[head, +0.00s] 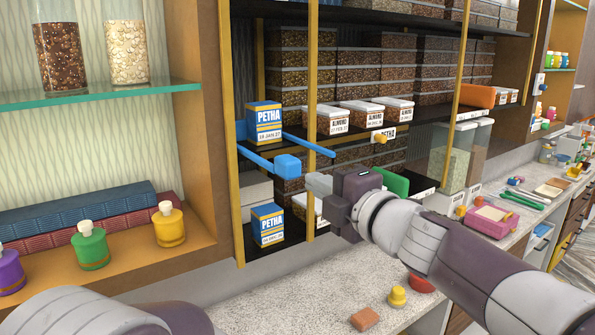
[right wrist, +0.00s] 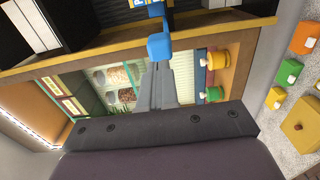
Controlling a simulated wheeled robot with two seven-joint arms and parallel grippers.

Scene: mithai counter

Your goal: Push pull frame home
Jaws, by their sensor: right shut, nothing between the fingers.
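The blue pull frame (head: 259,160) sticks out from the middle shelf of the cabinet, with two rails and a block-like blue handle (head: 288,166) at its front. A blue PETHA box (head: 264,122) stands at the frame between the rails. My right gripper (head: 318,184) is shut and empty, its tips close to the blue handle. In the right wrist view the handle (right wrist: 160,47) lies just beyond the shut fingertips (right wrist: 156,70); I cannot tell whether they touch. My left gripper is out of view; only part of my left arm shows at the bottom left.
A second PETHA box (head: 268,225) stands on the lower shelf. White ALMOND boxes (head: 361,114) line the middle shelf. Brass posts (head: 311,120) rise at the cabinet front.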

